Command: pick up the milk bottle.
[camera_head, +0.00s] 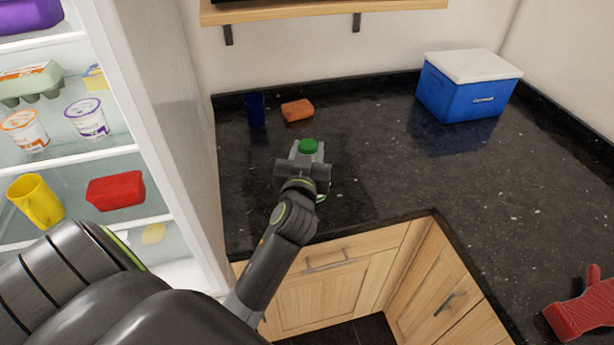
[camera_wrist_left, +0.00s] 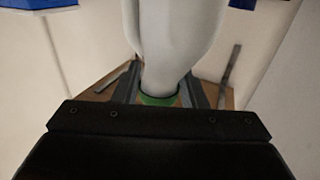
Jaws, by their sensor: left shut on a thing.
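The milk bottle shows in the head view only as its green cap (camera_head: 308,146), between the fingers of my left gripper (camera_head: 306,155), over the back part of the dark counter. The gripper and wrist hide the rest of the bottle there. In the left wrist view, the white bottle (camera_wrist_left: 175,40) runs up to the top edge, with its green cap low in the picture. My left gripper (camera_wrist_left: 160,92) is shut on it near the neck, one finger on each side. I cannot tell whether its base touches the counter. My right gripper is not in view.
A dark blue cup (camera_head: 255,109) and an orange sponge-like block (camera_head: 297,110) stand behind the gripper. A blue cooler with a white lid (camera_head: 465,90) is at the back right. A red object (camera_head: 580,315) lies front right. Open fridge shelves (camera_head: 75,160) are left. The middle counter is clear.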

